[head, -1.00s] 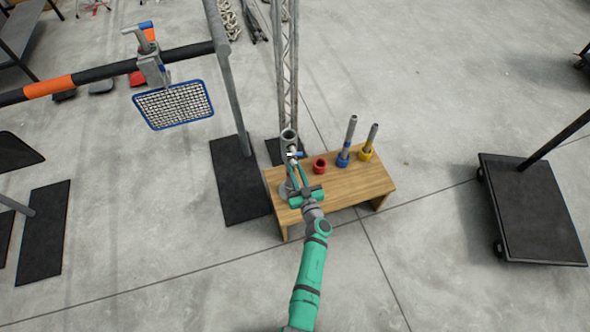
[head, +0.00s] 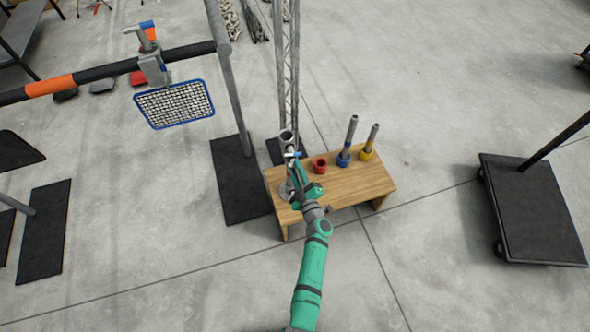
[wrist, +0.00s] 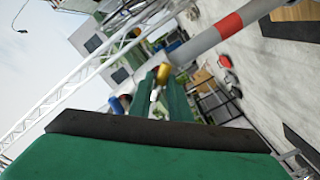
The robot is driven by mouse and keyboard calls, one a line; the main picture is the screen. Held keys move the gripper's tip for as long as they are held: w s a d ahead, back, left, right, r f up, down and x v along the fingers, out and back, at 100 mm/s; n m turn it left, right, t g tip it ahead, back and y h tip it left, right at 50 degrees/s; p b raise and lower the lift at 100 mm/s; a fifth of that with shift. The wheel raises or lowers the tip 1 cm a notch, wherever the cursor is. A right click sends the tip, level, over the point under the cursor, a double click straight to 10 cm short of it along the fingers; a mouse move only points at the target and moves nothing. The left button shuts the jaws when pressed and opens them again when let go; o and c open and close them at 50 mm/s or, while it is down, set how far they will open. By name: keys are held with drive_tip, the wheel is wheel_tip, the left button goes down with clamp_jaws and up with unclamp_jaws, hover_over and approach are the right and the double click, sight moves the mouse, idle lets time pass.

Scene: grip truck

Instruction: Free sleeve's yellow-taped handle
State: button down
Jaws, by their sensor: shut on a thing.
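A grey upright sleeve (head: 287,137) stands near the left end of the wooden bench (head: 345,187). A blue-taped handle (head: 297,154) shows on its side; it also shows in the wrist view (wrist: 117,104), left of my fingers. The yellow-taped handle (wrist: 163,73) shows at the tips of my gripper (wrist: 160,85), between the two green fingers. My gripper (head: 293,165) is shut on it against the sleeve's side. In the head view my fingers hide the yellow tape. A pale piece (wrist: 154,95) also shows between the fingers.
A lattice truss rises behind. A grey pole stands on a black base (head: 239,185) at left. A black cart (head: 540,220) is at right.

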drive_tip(key=shift+d+n, duration=0.15)
drive_tip(key=shift+n, duration=5.35)
drive_tip(key=c, duration=1.6)
unclamp_jaws()
drive_tip(key=shift+a, duration=0.25)
drive_tip(key=shift+c, duration=0.2)
drive_tip(key=v, duration=1)
drive_tip(key=shift+s, duration=0.4)
drive_tip(key=shift+d, duration=0.1)
